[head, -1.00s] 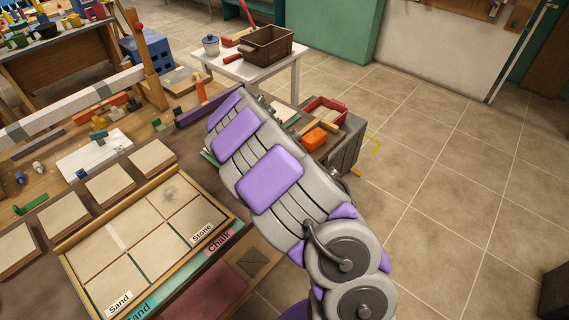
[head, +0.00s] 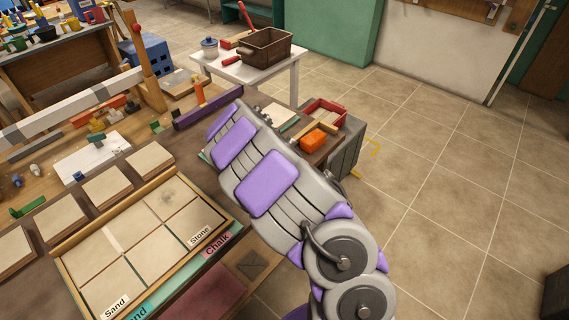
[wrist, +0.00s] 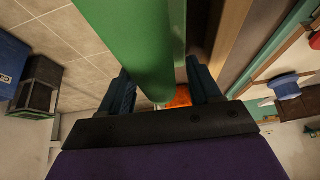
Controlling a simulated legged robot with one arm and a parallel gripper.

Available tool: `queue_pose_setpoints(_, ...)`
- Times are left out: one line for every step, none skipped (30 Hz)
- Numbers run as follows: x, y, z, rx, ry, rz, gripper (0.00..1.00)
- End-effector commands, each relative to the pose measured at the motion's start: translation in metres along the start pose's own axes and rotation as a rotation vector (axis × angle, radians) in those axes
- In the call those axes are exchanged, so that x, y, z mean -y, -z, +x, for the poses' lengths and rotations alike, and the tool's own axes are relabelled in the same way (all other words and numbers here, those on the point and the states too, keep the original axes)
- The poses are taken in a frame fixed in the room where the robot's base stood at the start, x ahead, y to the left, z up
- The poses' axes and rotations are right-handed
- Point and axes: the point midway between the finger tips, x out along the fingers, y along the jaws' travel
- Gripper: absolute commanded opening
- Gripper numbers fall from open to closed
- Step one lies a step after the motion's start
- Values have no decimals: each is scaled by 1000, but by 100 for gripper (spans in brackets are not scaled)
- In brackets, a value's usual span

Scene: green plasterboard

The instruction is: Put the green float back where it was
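In the wrist view a long green piece (wrist: 140,45), which I take for the green float, fills the space between the two dark blue fingers of my gripper (wrist: 158,66). It runs out of the top of the picture, close to the camera. The fingers lie along both its sides and look shut on it. In the head view my arm covers the gripper and the float, so neither shows there. An orange block (head: 313,140) sits on a small grey cart at the table's end. A patch of orange (wrist: 180,96) shows between the fingers in the wrist view.
A sectioned tray (head: 76,288) with labels such as Sand and Stone lies on the workbench at lower left. A red bin (head: 325,106) stands on the cart. A white table (head: 218,68) holds a brown crate (head: 266,48).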

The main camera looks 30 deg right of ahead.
Motion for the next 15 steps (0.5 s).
queue_pose_setpoints(0, -1, 0, 0, -1, -1, 64)
queue_pose_setpoints(0, -1, 0, 0, -1, -1, 64)
queue_pose_setpoints(0, -1, 0, 0, -1, -1, 64)
queue_pose_setpoints(0, -1, 0, 0, 0, -1, 64)
queue_pose_setpoints(0, -1, 0, 0, 0, -1, 64)
queue_pose_setpoints(0, 0, 0, 1, 0, -1, 64)
queue_pose_setpoints(0, 0, 0, 1, 0, -1, 64)
queue_pose_setpoints(0, 1, 0, 1, 0, -1, 64)
queue_pose_setpoints(0, 1, -2, 1, 0, -1, 64)
queue_pose_setpoints(0, 1, -4, 0, 1, -1, 64)
queue_pose_setpoints(0, 1, -7, 1, 1, -1, 64)
queue_pose_setpoints(0, 2, -12, 1, 1, -1, 64)
queue_pose_setpoints(0, 2, -16, 1, 0, -1, 64)
queue_pose_setpoints(0, 2, -21, 0, 1, -1, 64)
queue_pose_setpoints(0, 2, -30, 0, 2, -2, 64)
